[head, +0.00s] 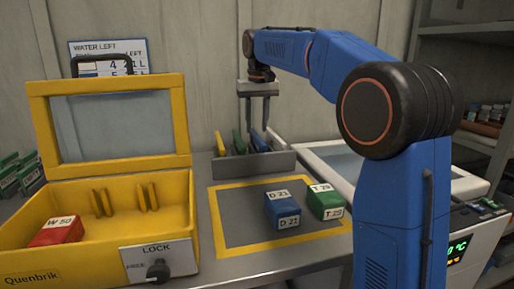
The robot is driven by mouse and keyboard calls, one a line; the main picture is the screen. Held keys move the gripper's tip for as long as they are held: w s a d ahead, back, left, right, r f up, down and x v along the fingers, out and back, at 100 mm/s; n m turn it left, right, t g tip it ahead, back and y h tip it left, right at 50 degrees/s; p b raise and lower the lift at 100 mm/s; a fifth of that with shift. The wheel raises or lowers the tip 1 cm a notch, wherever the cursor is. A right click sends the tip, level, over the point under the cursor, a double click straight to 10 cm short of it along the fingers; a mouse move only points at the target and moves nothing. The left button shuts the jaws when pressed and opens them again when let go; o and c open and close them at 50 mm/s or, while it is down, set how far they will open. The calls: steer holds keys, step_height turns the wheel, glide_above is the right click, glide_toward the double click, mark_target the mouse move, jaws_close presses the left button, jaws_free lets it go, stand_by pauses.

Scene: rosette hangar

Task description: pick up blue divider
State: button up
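The blue divider (258,142) stands in a grey rack (258,163) at the back of the bench, between a green divider (239,143) and a pale divider with a yellow edge (275,140). A yellow divider (222,144) stands at the rack's left end. My gripper (258,127) points down just above the rack. Its two fingers are apart, with their tips close to the top of the blue divider. Whether they touch it I cannot tell.
An open yellow case (100,215) with a red block (58,231) inside stands at left. A yellow-bordered mat (245,243) holds a blue block (282,209) and a green block (326,201). A white-rimmed bin (325,150) is partly behind my arm. The mat's left side is clear.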

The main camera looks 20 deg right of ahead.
mark_target(257, 136)
steer(key=shift+w+d+f, duration=0.1)
steer(key=shift+w+f, duration=0.15)
steer(key=shift+f, duration=1.15)
steer(key=shift+w+d+f, duration=0.1)
steer(key=shift+w+f, duration=0.1)
steer(key=shift+f, duration=1.15)
steer(key=shift+c, duration=0.3)
jaws_close()
